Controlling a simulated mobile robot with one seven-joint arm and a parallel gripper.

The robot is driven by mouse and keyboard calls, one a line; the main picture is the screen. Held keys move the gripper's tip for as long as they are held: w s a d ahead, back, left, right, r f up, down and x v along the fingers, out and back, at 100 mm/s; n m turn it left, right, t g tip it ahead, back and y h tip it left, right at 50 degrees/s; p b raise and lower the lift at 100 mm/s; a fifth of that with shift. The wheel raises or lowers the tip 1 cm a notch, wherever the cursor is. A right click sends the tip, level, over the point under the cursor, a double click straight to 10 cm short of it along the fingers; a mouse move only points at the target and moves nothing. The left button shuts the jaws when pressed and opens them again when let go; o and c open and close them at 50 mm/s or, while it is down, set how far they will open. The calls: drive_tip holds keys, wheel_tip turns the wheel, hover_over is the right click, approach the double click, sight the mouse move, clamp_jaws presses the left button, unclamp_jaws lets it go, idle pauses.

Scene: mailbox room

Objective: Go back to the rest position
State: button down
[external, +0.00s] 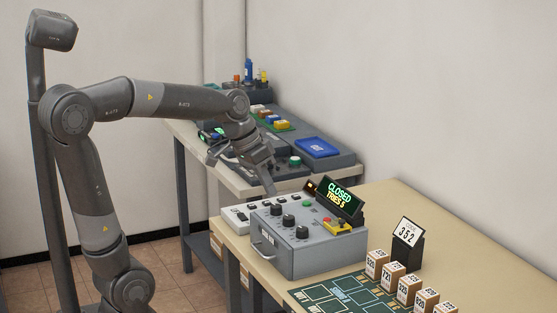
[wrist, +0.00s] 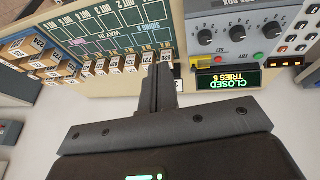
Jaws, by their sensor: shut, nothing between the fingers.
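My gripper (external: 269,187) is above and behind the grey control box (external: 305,261) in the external view. In the wrist view its two fingers (wrist: 160,84) are together, with nothing between them. The arm is raised and bent, reaching over from the left. It appears clear of the box, though the exact gap is hard to tell. The box has black knobs, a handle and a lit display (external: 339,197) reading "CLOSED TRIES 5". The display also shows in the wrist view (wrist: 229,82).
Several numbered blocks (external: 393,276) stand beside a dark green mat (external: 340,297) with marked spaces on the table (external: 438,226). A back bench holds grey units and a blue tray (external: 317,148). Walls stand behind.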

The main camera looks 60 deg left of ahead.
drive_tip(key=s+d+f+y, duration=0.1)
drive_tip(key=s, duration=0.6)
drive_tip(key=s+d+f+t, duration=0.1)
drive_tip(key=s+d+f, duration=0.1)
drive_tip(key=s, duration=0.4)
drive_tip(key=shift+s+d+y, duration=0.3)
drive_tip(key=shift+s+y, duration=0.1)
drive_tip(key=c, duration=2.1)
unclamp_jaws()
drive_tip(key=shift+f, duration=0.1)
